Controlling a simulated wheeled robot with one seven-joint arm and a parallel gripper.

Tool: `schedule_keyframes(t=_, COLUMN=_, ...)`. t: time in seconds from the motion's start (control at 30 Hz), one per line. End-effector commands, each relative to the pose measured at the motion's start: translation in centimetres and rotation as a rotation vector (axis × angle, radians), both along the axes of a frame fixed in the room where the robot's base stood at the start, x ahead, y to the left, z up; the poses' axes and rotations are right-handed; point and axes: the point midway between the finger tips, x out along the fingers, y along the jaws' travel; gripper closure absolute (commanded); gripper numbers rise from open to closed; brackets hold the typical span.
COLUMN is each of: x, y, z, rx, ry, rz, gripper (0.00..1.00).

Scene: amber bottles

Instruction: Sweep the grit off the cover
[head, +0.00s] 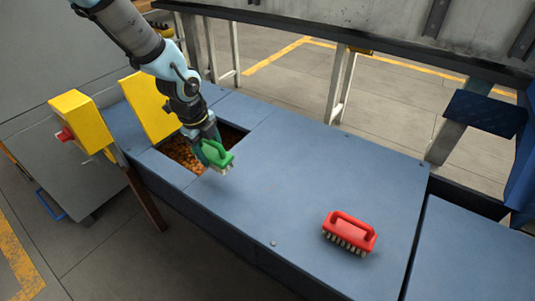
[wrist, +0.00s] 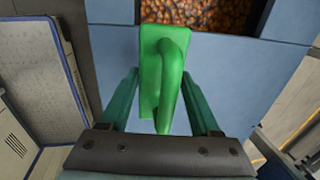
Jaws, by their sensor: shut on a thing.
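My gripper (head: 209,141) is shut on the handle of a green brush (head: 217,154), held at the near right edge of the square opening in the blue cover (head: 290,170). In the wrist view the green brush (wrist: 162,75) sits between the two fingers of my gripper (wrist: 163,105). Its bristles face down in the head view; I cannot tell whether they touch the cover. No grit can be made out on the cover at this size.
A red brush (head: 350,231) rests bristles down on the right part of the cover. The opening shows many amber pieces (head: 183,153) inside. A raised yellow flap (head: 148,105) stands beside it, and a yellow box with a red button (head: 80,120) is at left.

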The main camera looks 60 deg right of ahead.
Motion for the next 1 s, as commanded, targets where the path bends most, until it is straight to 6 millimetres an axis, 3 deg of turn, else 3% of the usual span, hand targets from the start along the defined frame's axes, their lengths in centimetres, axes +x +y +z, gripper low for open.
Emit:
schedule_keyframes(t=0.03, x=-0.2, y=-0.2, z=0.9, rx=-0.001, ry=-0.001, rz=0.0, gripper=1.0)
schedule_keyframes(t=0.23, x=-0.6, y=-0.5, z=2.3, rx=-0.001, ry=0.0, rz=0.003, gripper=1.0)
schedule_keyframes(t=0.77, x=-0.5, y=-0.4, z=2.5, rx=0.0, ry=-0.001, rz=0.017, gripper=1.0)
schedule_keyframes(t=0.87, x=0.8, y=0.4, z=2.6, rx=0.001, ry=-0.001, rz=0.085, gripper=1.0)
schedule_keyframes(t=1.0, x=4.8, y=3.1, z=2.8, rx=0.001, ry=-0.002, rz=0.312, gripper=1.0)
